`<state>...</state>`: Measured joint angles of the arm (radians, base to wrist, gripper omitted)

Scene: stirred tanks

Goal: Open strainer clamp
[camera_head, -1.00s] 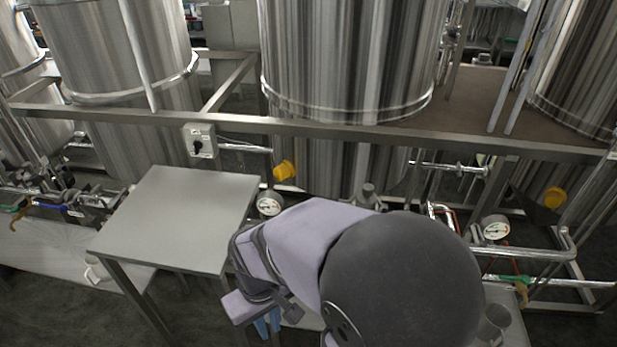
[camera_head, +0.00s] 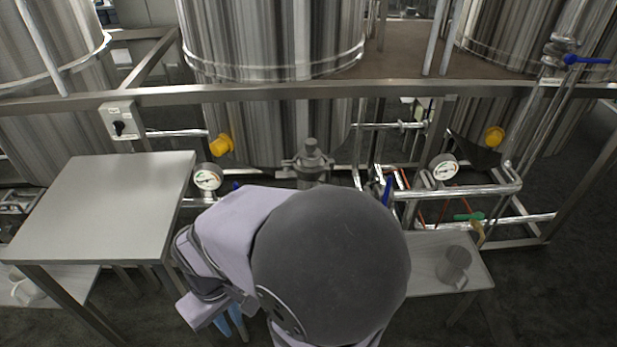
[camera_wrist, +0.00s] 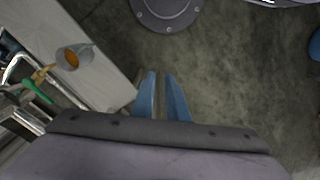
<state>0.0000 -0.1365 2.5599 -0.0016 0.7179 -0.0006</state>
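I cannot pick out the strainer clamp for certain in either view. A grey metal fitting (camera_head: 310,163) stands on the pipework below the middle tank in the head view. It may be the strainer, and my arm hides the area in front of it. My gripper (camera_wrist: 161,78) shows two blue fingers in the wrist view, pointing at the dark floor. There is a narrow gap between them and nothing in it. In the head view its blue fingers (camera_head: 230,322) show low, right of the grey table, pointing down and well away from the fitting.
A grey table (camera_head: 110,205) stands at the left. A lower bench (camera_head: 425,250) at the right carries a grey jug (camera_head: 453,265). Gauges (camera_head: 208,179) (camera_head: 443,168), pipes and a green-handled valve (camera_head: 468,217) line the tanks. The right floor is clear.

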